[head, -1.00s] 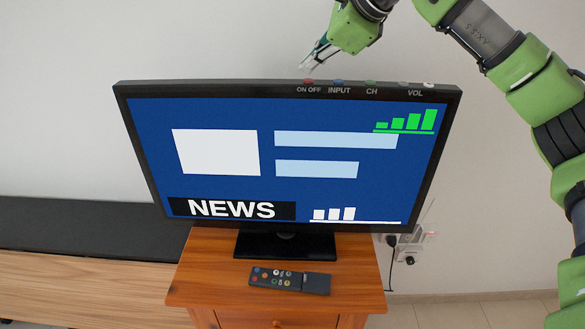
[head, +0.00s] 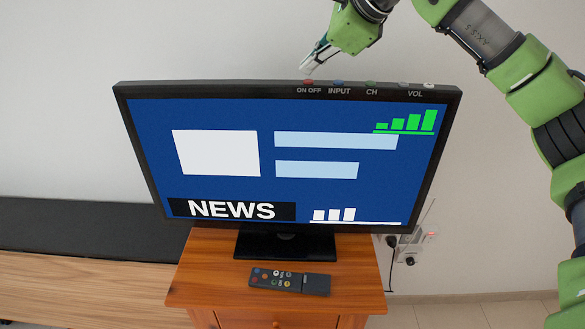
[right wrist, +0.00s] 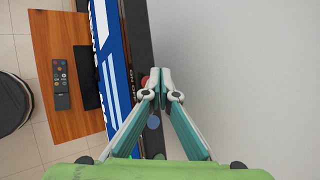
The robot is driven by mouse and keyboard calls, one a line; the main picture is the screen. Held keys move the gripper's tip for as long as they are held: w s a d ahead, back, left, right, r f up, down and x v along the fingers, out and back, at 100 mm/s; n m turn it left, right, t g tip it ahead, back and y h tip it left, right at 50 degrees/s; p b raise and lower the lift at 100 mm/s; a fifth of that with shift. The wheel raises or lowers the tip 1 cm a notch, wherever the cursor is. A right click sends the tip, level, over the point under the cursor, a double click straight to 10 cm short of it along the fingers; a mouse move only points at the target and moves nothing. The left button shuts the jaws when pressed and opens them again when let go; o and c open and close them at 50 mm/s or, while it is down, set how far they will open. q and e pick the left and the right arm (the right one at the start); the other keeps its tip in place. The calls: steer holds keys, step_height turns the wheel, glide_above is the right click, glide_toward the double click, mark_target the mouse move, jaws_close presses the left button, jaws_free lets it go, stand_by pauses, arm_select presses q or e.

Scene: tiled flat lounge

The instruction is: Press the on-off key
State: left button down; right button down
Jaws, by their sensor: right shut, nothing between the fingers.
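The television (head: 290,150) stands upright with its screen lit, showing a blue news picture. The red on-off key (head: 309,82) is on its top edge, above the "ON OFF" label. My right gripper (head: 307,70) is shut and empty, fingertips pointing down just above the red key; a small gap seems to remain. In the right wrist view the closed fingertips (right wrist: 164,72) lie just right of the red key (right wrist: 145,80), partly covering it. The blue input key (right wrist: 153,122) shows between the fingers. My left gripper is out of view.
More keys, including the green channel key (head: 371,83), line the top edge to the right. A remote control (head: 290,281) lies on the wooden cabinet (head: 215,262) below the screen. The pale wall (head: 60,100) is close behind the television.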

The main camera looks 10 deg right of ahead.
mark_target(310, 81)
steer(key=shift+f+b, duration=0.3)
steer(key=shift+f, duration=0.15)
steer(key=shift+f, duration=0.15)
stand_by(0.3)
steer(key=shift+r+p, duration=0.35)
steer(key=shift+r, duration=0.3)
step_height(310, 81, up, 6)
steer(key=p, duration=0.4)
steer(key=shift+p, duration=0.4)
stand_by(0.4)
